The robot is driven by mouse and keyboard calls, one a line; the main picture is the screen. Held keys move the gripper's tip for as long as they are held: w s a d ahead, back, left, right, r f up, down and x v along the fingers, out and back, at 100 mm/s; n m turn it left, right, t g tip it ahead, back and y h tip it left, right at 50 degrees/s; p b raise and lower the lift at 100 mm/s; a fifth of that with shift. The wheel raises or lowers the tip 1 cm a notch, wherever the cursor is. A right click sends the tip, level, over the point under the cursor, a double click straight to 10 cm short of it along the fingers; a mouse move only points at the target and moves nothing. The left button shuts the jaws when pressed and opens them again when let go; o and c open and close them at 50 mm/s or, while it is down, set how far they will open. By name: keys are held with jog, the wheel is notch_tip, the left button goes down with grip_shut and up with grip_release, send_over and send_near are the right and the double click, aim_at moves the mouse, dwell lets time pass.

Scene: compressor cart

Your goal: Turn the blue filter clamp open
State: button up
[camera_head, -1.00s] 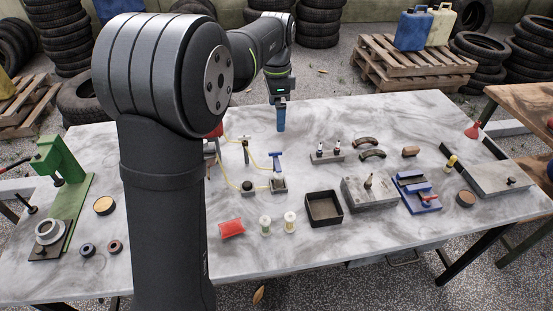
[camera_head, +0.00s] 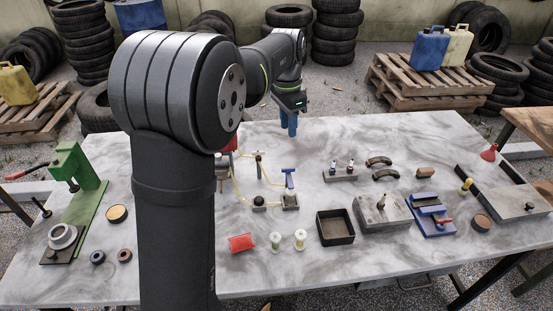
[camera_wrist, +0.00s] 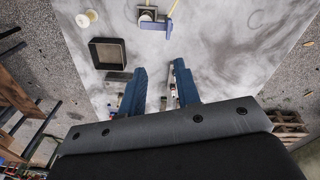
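The blue filter clamp (camera_head: 289,175) is a small T-shaped handle standing at a block with yellow tubing, near the middle of the marble table.
A dark open tray (camera_head: 338,241), a grey block with a post (camera_head: 382,217) and a blue fixture (camera_head: 432,222) stand to the right. Two small spools (camera_head: 300,240) and a red packet (camera_head: 242,243) lie in front. Two studs on a plate (camera_head: 340,178) stand right of the clamp.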

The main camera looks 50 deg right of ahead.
aim_at(285, 169)
jog(key=w+a+n+g+h, duration=0.1)
jog(key=w+a+n+h, duration=0.15)
jog(key=n, duration=1.35)
jog(key=w+a+n+g+h, duration=0.15)
jog(key=w+n, duration=0.25)
jog(key=n, duration=1.2)
jog(key=shift+y, duration=0.5)
jog(key=x, duration=1.8)
jog(key=shift+s+r, duration=0.1)
jog(key=shift+s, duration=0.3)
grip_shut()
